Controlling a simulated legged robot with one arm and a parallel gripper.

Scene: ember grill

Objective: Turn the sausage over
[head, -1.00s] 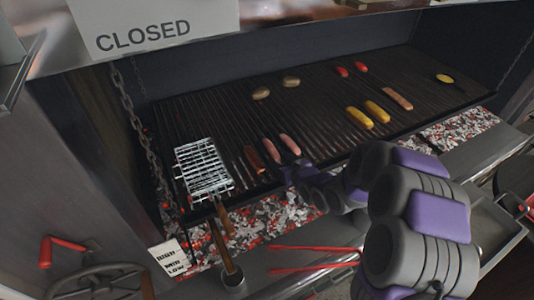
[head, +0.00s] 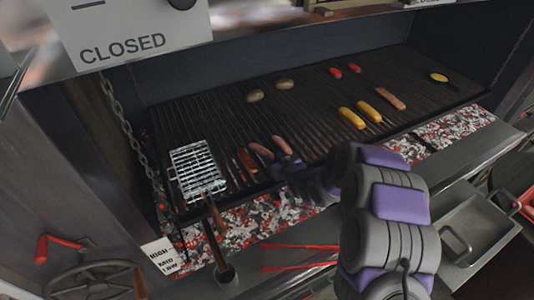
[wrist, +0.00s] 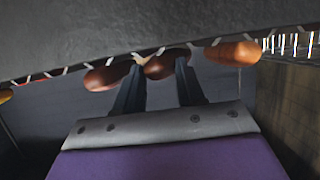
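Two pink sausages (head: 260,151) (head: 282,145) and a darker brown-red one (head: 246,161) lie side by side on the grill grate (head: 320,125), near its front edge. My gripper (head: 288,172) is low at that edge, just in front of the right pink sausage, partly hidden by my arm. In the wrist view, which is turned over, my two fingers (wrist: 159,72) stand apart. The middle sausage (wrist: 167,64) shows at and between their tips, with others to the left (wrist: 105,77) and right (wrist: 233,53). I cannot tell whether the fingers touch it.
A wire grill basket (head: 196,172) sits at the left of the grate. Corn (head: 352,118), another sausage (head: 391,98), red pieces (head: 335,71) and mushroom-like pieces (head: 254,96) lie farther off. Embers (head: 255,220) glow below the front edge. Red tongs (head: 300,267) lie on the front ledge.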

